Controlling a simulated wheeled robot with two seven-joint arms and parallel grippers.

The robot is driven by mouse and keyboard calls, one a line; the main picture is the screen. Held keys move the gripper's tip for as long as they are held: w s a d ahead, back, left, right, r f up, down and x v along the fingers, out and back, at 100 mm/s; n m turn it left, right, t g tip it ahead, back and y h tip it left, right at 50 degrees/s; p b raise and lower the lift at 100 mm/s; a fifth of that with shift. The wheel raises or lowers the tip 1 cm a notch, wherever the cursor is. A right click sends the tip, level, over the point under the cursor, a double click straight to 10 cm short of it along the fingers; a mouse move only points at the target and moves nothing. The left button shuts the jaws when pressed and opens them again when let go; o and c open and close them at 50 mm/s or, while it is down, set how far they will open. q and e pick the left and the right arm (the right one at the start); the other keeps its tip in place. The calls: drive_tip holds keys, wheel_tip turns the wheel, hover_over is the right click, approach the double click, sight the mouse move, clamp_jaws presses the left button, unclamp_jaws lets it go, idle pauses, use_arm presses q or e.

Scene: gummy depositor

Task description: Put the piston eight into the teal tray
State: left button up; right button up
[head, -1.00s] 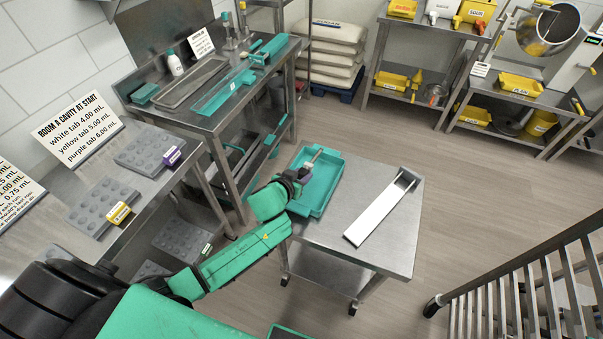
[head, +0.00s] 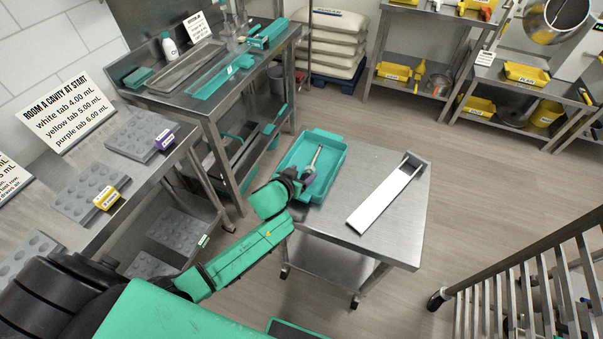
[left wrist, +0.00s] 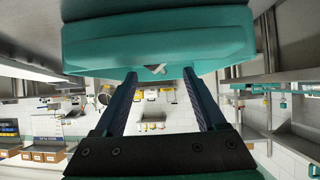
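The teal tray (head: 332,181) sits on the left part of the small steel cart. A slim grey metal piston (head: 316,156) lies slanted inside it, its near end by my gripper; I cannot read any number on it. My left gripper (head: 306,178) is at the tray's near left side. In the left wrist view my left gripper (left wrist: 158,78) has its two fingers wide apart. The tray's teal wall (left wrist: 160,42) fills the top there, and a small pale tip of the piston (left wrist: 157,69) shows at its rim. My right gripper is not in view.
The cart top (head: 400,225) also holds a white, channel-shaped piece (head: 385,200) right of the tray. A steel bench with grey moulds (head: 90,192) is at the left. A metal railing (head: 530,285) stands at lower right.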

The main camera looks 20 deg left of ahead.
use_arm(q)
drive_tip(key=v, duration=1.4)
drive_tip(key=shift+s, duration=0.3)
drive_tip(key=shift+a+r, duration=0.1)
drive_tip(key=shift+r, duration=0.05)
